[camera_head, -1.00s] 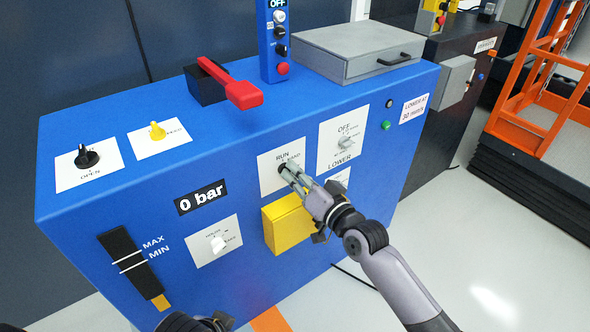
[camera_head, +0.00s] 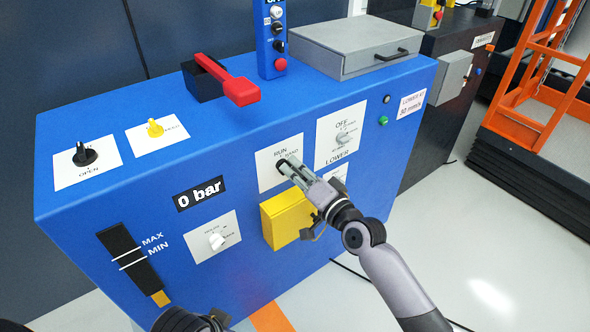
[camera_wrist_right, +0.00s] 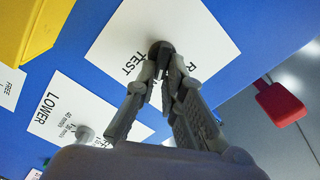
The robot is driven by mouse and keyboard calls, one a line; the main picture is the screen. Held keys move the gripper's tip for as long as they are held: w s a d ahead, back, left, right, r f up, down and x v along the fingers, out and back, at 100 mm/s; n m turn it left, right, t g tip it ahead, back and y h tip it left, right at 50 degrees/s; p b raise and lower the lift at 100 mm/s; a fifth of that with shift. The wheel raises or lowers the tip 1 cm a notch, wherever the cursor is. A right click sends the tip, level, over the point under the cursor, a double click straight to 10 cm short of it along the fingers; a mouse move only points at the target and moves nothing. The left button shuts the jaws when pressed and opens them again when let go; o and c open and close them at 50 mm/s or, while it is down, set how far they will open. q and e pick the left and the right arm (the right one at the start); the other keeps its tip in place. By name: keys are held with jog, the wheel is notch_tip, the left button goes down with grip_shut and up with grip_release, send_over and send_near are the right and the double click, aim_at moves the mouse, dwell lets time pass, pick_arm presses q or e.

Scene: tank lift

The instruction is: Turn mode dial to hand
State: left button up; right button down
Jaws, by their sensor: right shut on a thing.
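The mode dial is a small black knob (camera_wrist_right: 160,50) on a white plate (camera_head: 266,176) on the front of the blue cabinet. The plate reads RUN and HAND in the head view, and TEST in the right wrist view. My right gripper (camera_head: 286,167) is shut on the knob, its fingertips on either side of it in the right wrist view (camera_wrist_right: 160,62). The fingers hide much of the knob, so its pointer direction cannot be told. My left gripper (camera_head: 212,322) shows only in part at the bottom edge of the head view, away from the cabinet controls.
A yellow box (camera_head: 285,218) juts out just below the dial plate. The LOWER plate with a grey knob (camera_head: 342,138) is to the right. A red lever (camera_head: 238,90) and a grey case (camera_head: 352,55) are on top. Open floor lies at the right.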

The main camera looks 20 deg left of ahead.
jog(key=c, duration=1.7)
grip_release()
jog(key=v, duration=1.2)
